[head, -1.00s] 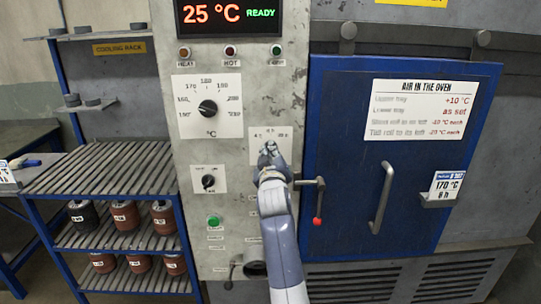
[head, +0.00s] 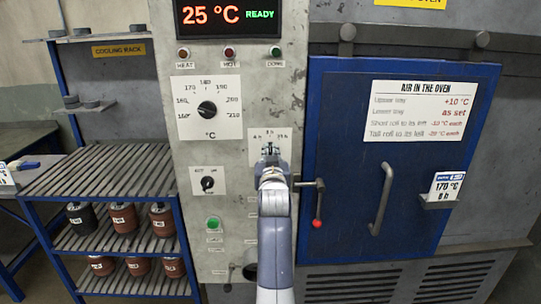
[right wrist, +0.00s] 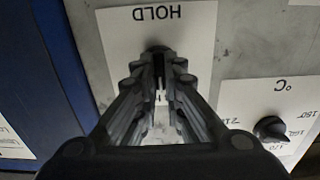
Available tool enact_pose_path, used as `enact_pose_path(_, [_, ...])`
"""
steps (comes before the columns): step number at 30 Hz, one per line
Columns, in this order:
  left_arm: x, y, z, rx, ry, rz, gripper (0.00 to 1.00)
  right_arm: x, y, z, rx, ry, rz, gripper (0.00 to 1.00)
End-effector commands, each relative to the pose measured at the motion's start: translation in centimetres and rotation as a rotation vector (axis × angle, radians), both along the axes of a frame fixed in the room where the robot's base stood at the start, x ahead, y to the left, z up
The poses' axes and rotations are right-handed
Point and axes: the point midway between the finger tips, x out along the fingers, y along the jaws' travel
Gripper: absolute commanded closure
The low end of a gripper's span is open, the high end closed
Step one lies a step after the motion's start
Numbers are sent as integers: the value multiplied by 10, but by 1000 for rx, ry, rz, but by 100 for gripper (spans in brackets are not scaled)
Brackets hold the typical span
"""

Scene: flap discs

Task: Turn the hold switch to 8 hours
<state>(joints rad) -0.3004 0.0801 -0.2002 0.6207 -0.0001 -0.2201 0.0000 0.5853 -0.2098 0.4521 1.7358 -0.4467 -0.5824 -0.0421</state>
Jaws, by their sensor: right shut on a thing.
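The hold switch is a dark knob (right wrist: 158,50) on a white plate (right wrist: 120,30) marked HOLD, upside down in the right wrist view. In the head view this plate (head: 256,134) is on the grey control panel, with hour marks along its top edge. My right gripper (head: 270,150) covers most of the knob there. In the right wrist view its fingertips (right wrist: 158,66) are closed around the knob. The knob's pointer is hidden, so I cannot tell its setting. My left gripper is not in view.
The temperature dial (head: 207,108) and a small switch (head: 208,183) are left of my arm. The blue oven door (head: 340,210) is on the right, with a red-tipped latch (head: 318,205) close to my arm. A card (head: 445,187) reads 170 °C, 8 h.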

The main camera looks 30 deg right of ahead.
Motion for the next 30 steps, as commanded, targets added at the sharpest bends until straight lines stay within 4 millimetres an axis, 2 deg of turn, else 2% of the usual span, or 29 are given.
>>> enact_pose_path(9, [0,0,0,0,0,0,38,0,0,0,1,-2,0,100])
enact_pose_path(10, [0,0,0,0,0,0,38,0,0,0,1,-2,0,89])
enact_pose_path(12, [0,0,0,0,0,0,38,0,0,0,1,-2,0,73])
enact_pose_path(13, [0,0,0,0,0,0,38,0,0,0,1,-2,0,71])
enact_pose_path(23, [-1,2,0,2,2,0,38,0,0,2,0,-1,0,71])
enact_pose_path(26, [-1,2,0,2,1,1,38,0,0,10,0,-4,0,71])
enact_pose_path(30, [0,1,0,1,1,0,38,0,0,35,0,-8,-1,71])
